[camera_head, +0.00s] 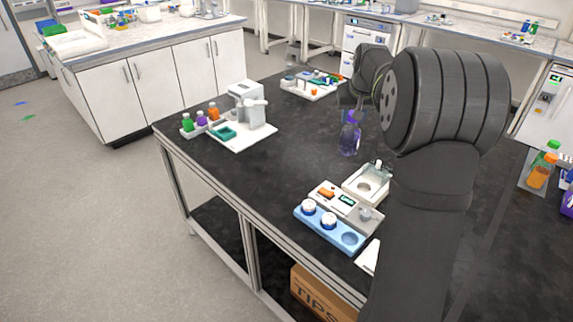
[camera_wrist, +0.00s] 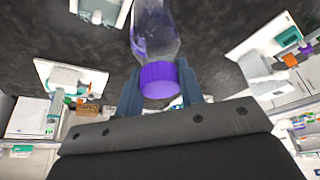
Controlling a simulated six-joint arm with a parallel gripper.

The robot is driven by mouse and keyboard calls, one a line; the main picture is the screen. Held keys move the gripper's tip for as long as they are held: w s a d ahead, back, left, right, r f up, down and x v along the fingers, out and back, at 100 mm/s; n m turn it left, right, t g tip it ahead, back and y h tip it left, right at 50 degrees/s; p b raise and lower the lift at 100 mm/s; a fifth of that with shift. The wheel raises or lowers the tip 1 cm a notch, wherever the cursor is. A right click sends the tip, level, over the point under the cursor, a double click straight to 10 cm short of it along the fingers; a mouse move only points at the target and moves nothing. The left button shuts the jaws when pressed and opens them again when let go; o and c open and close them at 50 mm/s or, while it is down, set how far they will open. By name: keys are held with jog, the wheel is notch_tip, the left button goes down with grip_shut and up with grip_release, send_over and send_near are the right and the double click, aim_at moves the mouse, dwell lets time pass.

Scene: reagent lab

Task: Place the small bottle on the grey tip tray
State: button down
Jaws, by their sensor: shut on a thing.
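A small clear bottle with purple contents (camera_head: 349,138) hangs below my gripper (camera_head: 352,112) over the black bench, right of the bench's middle. In the wrist view, its purple cap (camera_wrist: 159,79) sits between the two blue-grey fingers of my gripper (camera_wrist: 160,88), which is shut on it. The clear body (camera_wrist: 154,30) extends away from the fingers. The bottle looks about upright in the head view; its gap to the bench is hard to judge. I cannot single out the grey tip tray with certainty.
A white device (camera_head: 247,103) stands at the left beside a rack with green, purple and orange bottles (camera_head: 201,118). A white tray (camera_head: 312,91) lies behind. Bench between is clear.

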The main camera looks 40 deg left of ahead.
aim_at(347, 130)
jog(key=f, duration=0.2)
jog(key=a+f, duration=0.1)
jog(key=f, duration=0.2)
jog(key=shift+s+f, duration=0.1)
jog(key=shift+s, duration=0.1)
jog(key=s+a+f, duration=0.3)
jog(key=a+f, duration=0.7)
jog(key=shift+a+f, duration=0.35)
jog(key=shift+f, duration=0.1)
jog(key=c, duration=1)
grip_release()
jog(key=shift+f, duration=0.1)
jog(key=shift+o, duration=0.2)
jog(key=v, duration=1.1)
jog(key=shift+r, duration=0.3)
jog(key=shift+o, duration=0.5)
jog(key=shift+d+r, duration=0.15)
jog(key=shift+r, duration=0.25)
